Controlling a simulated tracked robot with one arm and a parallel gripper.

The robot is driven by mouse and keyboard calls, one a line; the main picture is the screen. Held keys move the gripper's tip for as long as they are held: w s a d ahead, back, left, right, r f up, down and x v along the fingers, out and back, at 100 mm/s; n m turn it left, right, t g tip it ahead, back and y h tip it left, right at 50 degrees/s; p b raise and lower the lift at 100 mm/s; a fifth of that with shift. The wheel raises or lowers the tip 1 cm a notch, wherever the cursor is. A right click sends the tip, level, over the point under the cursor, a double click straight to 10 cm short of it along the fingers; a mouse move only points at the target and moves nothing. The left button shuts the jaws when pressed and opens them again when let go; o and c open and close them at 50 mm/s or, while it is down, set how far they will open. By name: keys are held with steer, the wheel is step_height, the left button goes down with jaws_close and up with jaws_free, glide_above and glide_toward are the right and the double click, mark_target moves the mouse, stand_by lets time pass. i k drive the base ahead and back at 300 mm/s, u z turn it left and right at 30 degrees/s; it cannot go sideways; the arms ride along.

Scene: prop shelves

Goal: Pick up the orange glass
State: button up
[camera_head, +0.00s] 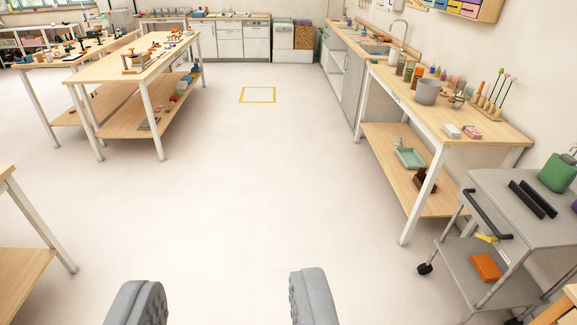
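My gripper (225,296) shows at the bottom edge as two grey padded fingers. They are wide apart, with only pale floor between them. I cannot make out the orange glass for sure. Several small coloured containers stand on the right-hand workbench (488,129), around a grey metal bucket (427,92). One brownish-orange container (417,76) is left of the bucket, but it is too small to tell whether it is a glass. My gripper is far from that bench top and touches nothing.
A grey cart (533,222) stands at the right, with an orange box (485,267) on its lower shelf. Wooden tables (107,71) stand at the left. A yellow square (257,88) marks the floor. The middle floor is clear.

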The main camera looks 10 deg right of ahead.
mark_target(420, 71)
steer(key=i, duration=2.55)
steer(key=z, duration=0.25)
steer(key=i, duration=1.3)
steer(key=z, duration=0.6)
steer(key=i, duration=1.35)
steer(key=z, duration=0.8)
steer(key=i, duration=1.3)
steer(key=z, duration=0.3)
